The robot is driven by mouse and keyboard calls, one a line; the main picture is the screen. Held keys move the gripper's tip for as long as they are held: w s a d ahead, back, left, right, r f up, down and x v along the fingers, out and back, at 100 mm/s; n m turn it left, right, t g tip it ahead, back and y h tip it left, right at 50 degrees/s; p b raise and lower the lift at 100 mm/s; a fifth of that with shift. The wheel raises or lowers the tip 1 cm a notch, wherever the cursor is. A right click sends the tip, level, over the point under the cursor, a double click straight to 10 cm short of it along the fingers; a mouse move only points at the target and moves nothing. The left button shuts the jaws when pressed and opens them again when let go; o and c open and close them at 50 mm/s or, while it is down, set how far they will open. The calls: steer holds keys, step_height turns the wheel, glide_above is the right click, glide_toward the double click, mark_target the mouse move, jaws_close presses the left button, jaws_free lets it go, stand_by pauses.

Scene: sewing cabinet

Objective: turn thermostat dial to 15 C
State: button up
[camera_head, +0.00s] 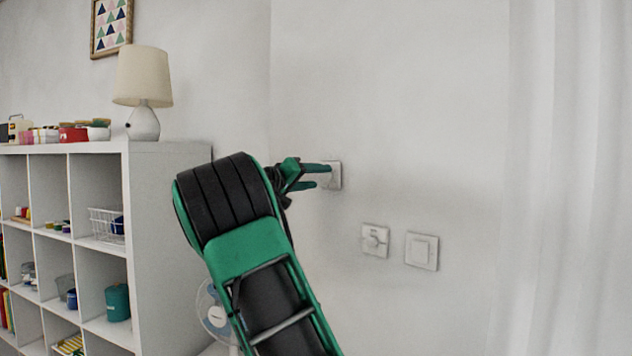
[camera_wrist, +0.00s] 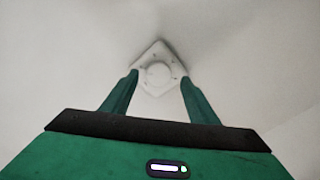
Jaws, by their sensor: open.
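The thermostat (camera_wrist: 147,54) is a white square plate on the wall with a round dial (camera_wrist: 158,72) in its middle and small marks around it. It stands in the middle of the wrist view, turned like a diamond; the marks are too small to read. In the head view the plate (camera_head: 336,175) shows partly behind my fingers. My gripper (camera_wrist: 158,84) is open, with one finger on each side of the dial. It points at the plate in the head view (camera_head: 325,176). I cannot tell whether the fingers touch the dial.
Below and to the right on the wall are a plate with a round knob (camera_head: 375,240) and a wall switch (camera_head: 422,251). A white shelf (camera_head: 170,200) with a lamp (camera_head: 143,90) stands at the left. A fan (camera_head: 214,315) is partly behind my arm. A pale curtain (camera_head: 570,180) hangs at the right.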

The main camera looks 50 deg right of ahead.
steer(key=shift+d, duration=1.1)
steer(key=c, duration=1)
steer(key=shift+a+m, duration=0.1)
steer(key=shift+m, duration=1)
steer(key=shift+c, duration=0.2)
steer(key=shift+w, duration=0.1)
steer(key=o, duration=1)
steer(key=shift+f, duration=0.1)
steer(key=shift+o, duration=0.2)
